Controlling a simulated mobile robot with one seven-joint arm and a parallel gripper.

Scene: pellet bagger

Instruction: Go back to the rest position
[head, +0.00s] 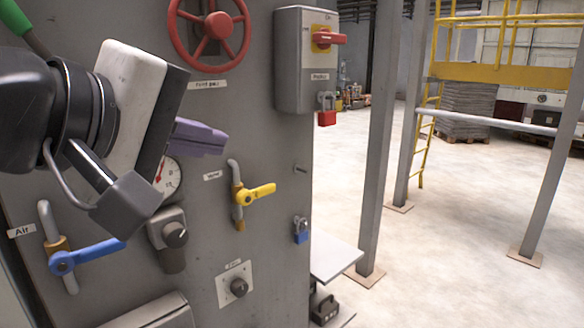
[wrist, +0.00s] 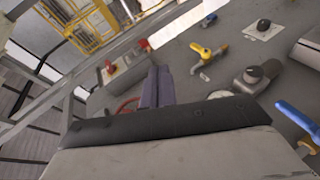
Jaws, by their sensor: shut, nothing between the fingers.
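My gripper (head: 203,137) is in front of the grey machine panel (head: 262,160) in the head view, its purple-grey fingers pointing right. It is shut and empty. The fingers also show in the wrist view (wrist: 155,86), side by side. They lie in front of part of the round gauge (head: 167,178). The fingertips appear apart from the yellow-handled valve (head: 258,192) to their right. Whether the fingers touch the panel cannot be told.
The panel carries a red handwheel (head: 218,26), a blue-handled valve (head: 88,256), a red-handled switch box (head: 305,60), a red padlock (head: 326,115) and a blue padlock (head: 300,230). Grey posts (head: 380,140) stand to the right. Open floor (head: 470,210) lies beyond.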

